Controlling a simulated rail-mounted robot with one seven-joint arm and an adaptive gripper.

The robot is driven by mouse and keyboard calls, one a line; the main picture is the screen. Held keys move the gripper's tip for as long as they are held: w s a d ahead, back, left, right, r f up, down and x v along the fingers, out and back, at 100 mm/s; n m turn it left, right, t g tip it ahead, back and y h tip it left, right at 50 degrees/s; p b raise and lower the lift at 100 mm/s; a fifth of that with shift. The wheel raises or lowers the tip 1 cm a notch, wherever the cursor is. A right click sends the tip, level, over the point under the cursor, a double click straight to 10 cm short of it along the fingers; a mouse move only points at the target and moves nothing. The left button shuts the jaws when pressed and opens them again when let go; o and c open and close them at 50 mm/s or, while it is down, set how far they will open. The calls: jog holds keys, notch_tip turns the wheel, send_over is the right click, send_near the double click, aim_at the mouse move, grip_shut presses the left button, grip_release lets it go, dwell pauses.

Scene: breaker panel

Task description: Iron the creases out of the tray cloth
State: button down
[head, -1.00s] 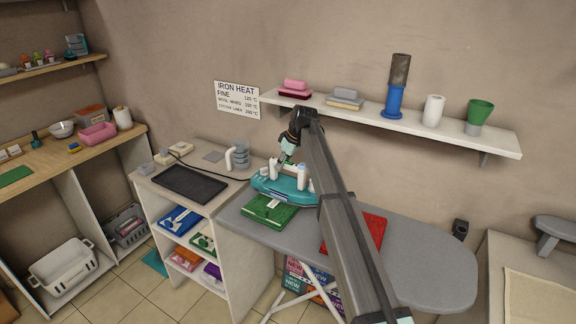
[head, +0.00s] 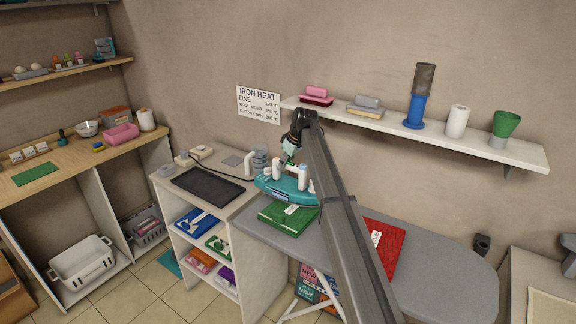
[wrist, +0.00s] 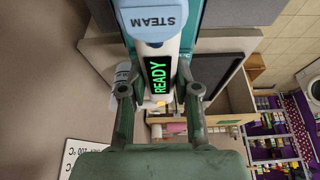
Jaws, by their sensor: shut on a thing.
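My gripper (head: 288,163) is shut on the handle of a teal and white iron (head: 285,188). The iron is above or at the back edge of a green folded cloth (head: 272,213) on the grey ironing board (head: 450,275); I cannot tell whether they touch. In the wrist view my gripper's fingers (wrist: 158,95) close on the white handle of the iron (wrist: 150,60), with a blue "STEAM" button and a lit "READY" display. A red folded cloth (head: 388,255) lies on the board, partly behind my arm. A beige cloth (head: 550,305) shows at the lower right. I cannot tell which is the tray cloth.
A dark flat pad (head: 208,187) lies on the cabinet top left of the iron, with a dark cord behind it. A wall shelf (head: 520,152) holds several items above the board. The board's right end is clear.

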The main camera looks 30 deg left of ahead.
aim_at(306, 177)
jog(key=shift+d, duration=0.1)
jog(key=shift+s+d, duration=0.15)
jog(key=shift+d, duration=0.4)
jog(key=shift+s+d+r, duration=0.1)
jog(key=shift+s+d, duration=0.1)
jog(key=shift+d, duration=1.4)
jog(key=shift+s+d, duration=0.2)
jog(key=shift+d, duration=1.45)
jog(key=shift+s+d+r, duration=0.1)
jog(key=shift+s+d, duration=0.1)
jog(key=shift+d, duration=1.4)
jog(key=shift+a, duration=0.15)
jog(key=shift+w+a+f+b, duration=0.1)
jog(key=shift+w+a, duration=0.15)
jog(key=shift+a, duration=1.55)
jog(key=shift+w+a+f+b, duration=0.15)
jog(key=shift+w+a, duration=0.1)
jog(key=shift+a, duration=1.6)
jog(key=shift+w+a+r+b, duration=0.1)
jog(key=shift+w+a, duration=0.15)
jog(key=shift+a, duration=1.55)
